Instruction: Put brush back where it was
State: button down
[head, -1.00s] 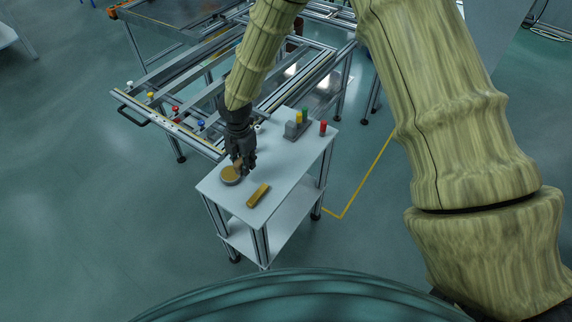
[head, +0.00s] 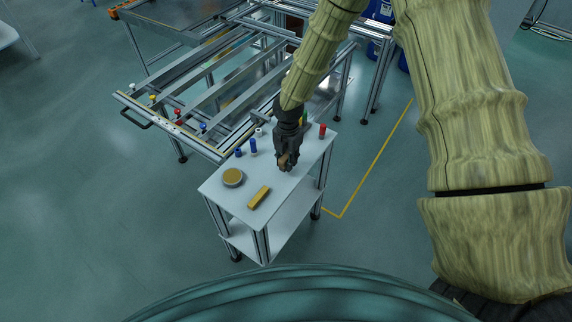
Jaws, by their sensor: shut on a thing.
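My gripper (head: 285,162) is shut on a small brown thing (head: 284,160), which I take to be the brush. It is over the right half of the white cart top, and the fingers hide most of the brush. I cannot tell whether the brush touches the cart top. A round grey tin with a brown top (head: 232,177) stands at the left of the cart top. A yellow-brown block (head: 258,196) lies near its front edge, apart from the gripper.
The white cart top (head: 217,194) also carries blue cylinders (head: 253,146) behind and a red cylinder (head: 322,130) at the back right. A green piece (head: 304,118) shows behind my gripper, its holder mostly hidden. The metal frame fixture (head: 190,135) borders the cart's far side.

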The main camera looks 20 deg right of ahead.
aim_at(287, 154)
jog(key=shift+a+f+p, duration=0.15)
jog(key=shift+f+p, duration=0.2)
jog(key=shift+f, duration=1.3)
jog(key=shift+f, duration=0.15)
jog(key=c, duration=1.2)
grip_release()
jog(key=shift+c, duration=0.2)
notch_tip(287, 154, up, 12)
jog(key=shift+r+b, duration=0.2)
jog(key=shift+b, duration=0.55)
